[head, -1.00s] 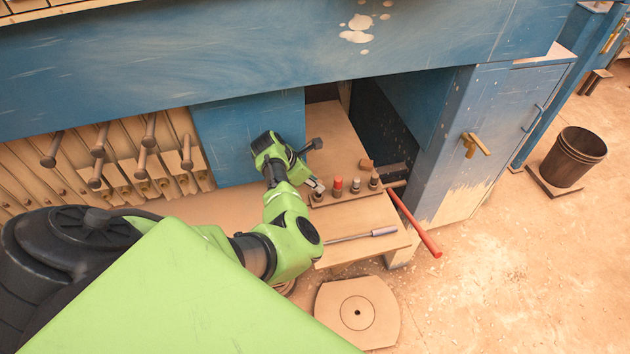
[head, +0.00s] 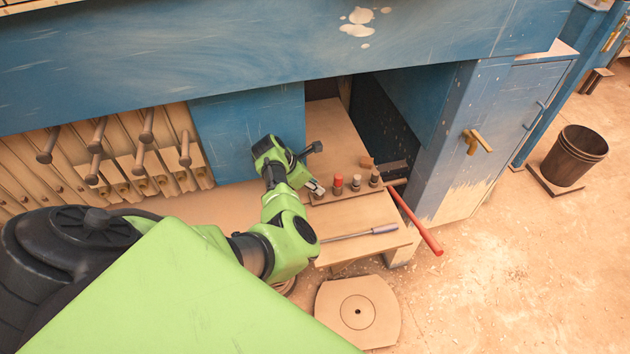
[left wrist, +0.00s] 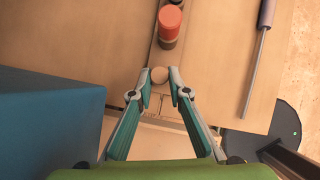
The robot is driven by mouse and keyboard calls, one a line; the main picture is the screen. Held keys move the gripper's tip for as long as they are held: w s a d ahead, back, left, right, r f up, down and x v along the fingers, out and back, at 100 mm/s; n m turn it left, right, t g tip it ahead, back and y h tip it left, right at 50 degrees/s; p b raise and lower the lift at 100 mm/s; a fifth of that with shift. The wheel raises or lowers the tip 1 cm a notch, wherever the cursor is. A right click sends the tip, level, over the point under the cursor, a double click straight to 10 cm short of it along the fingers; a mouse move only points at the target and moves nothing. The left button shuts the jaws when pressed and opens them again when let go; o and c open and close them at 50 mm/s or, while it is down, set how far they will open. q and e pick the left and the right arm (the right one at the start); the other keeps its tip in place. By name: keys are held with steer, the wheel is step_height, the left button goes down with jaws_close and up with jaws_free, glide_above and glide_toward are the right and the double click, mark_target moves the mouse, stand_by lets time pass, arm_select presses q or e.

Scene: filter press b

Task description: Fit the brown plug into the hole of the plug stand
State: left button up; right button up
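My left gripper (head: 316,188) is at the left end of a narrow rail (head: 344,194) that carries several short upright plugs, which looks like the plug stand. In the left wrist view, the fingertips (left wrist: 159,78) stand on either side of a round tan-brown top (left wrist: 160,74), likely the brown plug. The fingers look open around it, with narrow gaps. A red-topped plug (head: 337,182) stands beside the gripper; it also shows in the left wrist view (left wrist: 170,20). A grey plug (head: 356,183) and a dark plug (head: 374,177) follow. I cannot make out the hole. My right gripper is not in view.
A screwdriver (head: 384,229) lies on the wooden shelf (head: 350,212) in front of the rail. A red bar (head: 420,226) juts out at the right. A brown block (head: 366,162) lies behind the plugs. A blue panel (head: 240,135) is close on the gripper's left.

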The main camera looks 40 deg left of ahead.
arm_select(q)
steer(key=o, duration=0.5)
steer(key=v, duration=1.2)
